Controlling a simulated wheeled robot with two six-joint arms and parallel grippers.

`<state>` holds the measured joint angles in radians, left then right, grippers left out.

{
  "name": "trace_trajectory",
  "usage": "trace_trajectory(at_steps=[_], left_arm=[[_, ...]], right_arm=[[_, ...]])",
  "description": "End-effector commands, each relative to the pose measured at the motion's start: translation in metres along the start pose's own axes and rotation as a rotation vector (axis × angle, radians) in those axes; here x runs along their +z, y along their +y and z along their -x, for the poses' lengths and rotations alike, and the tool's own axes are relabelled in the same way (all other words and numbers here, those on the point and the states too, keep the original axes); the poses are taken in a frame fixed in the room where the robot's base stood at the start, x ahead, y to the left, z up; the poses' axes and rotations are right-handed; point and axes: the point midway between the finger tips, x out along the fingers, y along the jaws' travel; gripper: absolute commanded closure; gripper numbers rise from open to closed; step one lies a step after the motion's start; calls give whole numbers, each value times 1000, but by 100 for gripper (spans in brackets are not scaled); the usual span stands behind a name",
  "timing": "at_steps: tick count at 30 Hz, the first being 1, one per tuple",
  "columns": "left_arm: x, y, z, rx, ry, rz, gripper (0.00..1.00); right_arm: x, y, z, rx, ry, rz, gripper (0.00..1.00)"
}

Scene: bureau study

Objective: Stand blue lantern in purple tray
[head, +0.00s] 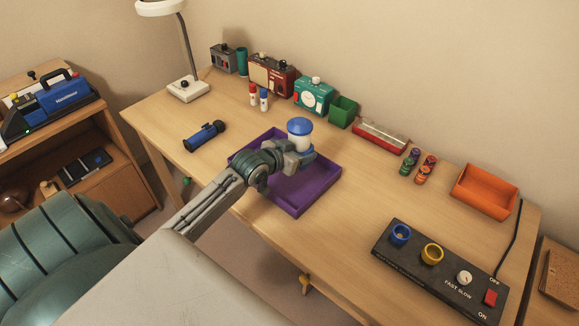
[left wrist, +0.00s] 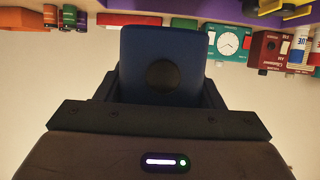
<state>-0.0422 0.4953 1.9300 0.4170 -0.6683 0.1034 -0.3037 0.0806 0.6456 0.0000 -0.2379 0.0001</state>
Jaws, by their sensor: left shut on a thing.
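The blue lantern (head: 299,128) has a blue cap and a pale, clear-looking middle. My left gripper (head: 293,154) is shut on it and holds it upright over the purple tray (head: 322,187). In the left wrist view a dark blue face of the lantern (left wrist: 165,42) fills the space between the fingers (left wrist: 162,88). The purple tray lies on the desk, and my arm and gripper cover its left and middle part. The visible inside of the tray is empty. I cannot tell the exact gap between lantern and tray. My right gripper is not in view.
A blue flashlight (head: 205,136) lies left of the tray. Behind stand a teal clock box (head: 314,96), a green bin (head: 342,112) and a red radio (head: 271,76). A black control panel (head: 440,268) and an orange bin (head: 484,191) are at the right.

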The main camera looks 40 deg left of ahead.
Motion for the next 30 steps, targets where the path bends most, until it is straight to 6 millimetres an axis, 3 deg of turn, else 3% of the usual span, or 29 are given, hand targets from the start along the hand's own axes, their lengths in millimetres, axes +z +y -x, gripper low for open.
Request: trace_trajectory(at_steps=[4,15,29,30], left_arm=[[27,1,-11,1,-2,5,71],[69,1,-29,0,-2,2,71],[82,1,-34,0,1,0,71],[81,1,-34,0,0,0,32]], right_arm=[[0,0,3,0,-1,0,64],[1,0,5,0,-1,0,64],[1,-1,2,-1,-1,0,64],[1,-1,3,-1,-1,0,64]])
